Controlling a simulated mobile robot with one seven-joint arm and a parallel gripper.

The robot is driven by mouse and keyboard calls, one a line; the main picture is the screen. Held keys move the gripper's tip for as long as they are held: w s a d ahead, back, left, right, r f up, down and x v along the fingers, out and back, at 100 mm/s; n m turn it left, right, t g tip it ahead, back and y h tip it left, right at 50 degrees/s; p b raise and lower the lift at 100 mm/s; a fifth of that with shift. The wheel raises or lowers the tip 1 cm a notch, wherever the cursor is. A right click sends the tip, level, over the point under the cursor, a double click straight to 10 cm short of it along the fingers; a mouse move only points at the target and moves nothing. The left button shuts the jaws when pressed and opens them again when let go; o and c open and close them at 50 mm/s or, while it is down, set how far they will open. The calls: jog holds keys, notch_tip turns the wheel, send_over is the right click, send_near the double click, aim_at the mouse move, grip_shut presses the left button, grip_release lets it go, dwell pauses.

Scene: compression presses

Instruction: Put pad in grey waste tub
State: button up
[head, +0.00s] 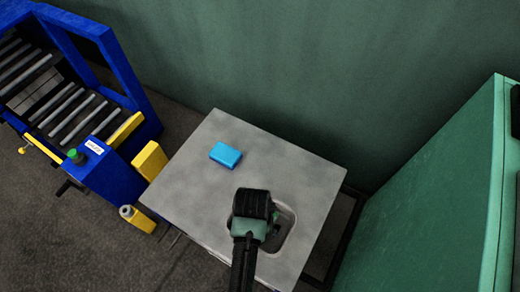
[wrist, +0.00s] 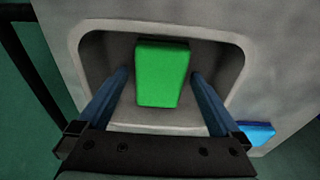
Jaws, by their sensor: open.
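A green block-shaped pad (wrist: 162,72) lies inside the rounded recess (wrist: 92,45) of a grey worktop in the wrist view. My gripper (wrist: 160,78) is open, with one blue finger on each side of the pad and visible gaps between. In the head view my gripper (head: 268,222) is over the recess (head: 291,222) and hides much of it. I cannot tell whether this recess is the grey waste tub; no separate grey tub is visible.
A blue block (head: 225,154) lies on the grey worktop (head: 200,205), left of and behind the recess; its edge shows in the wrist view (wrist: 257,133). A blue-framed roller conveyor (head: 125,75) stands at left, a green cabinet (head: 430,200) at right.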

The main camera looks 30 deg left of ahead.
notch_tip(320, 180, up, 12)
jog(key=s+p, duration=0.1)
jog(key=p, duration=0.4)
jog(key=shift+s, duration=0.2)
jog(key=shift+r, duration=0.15)
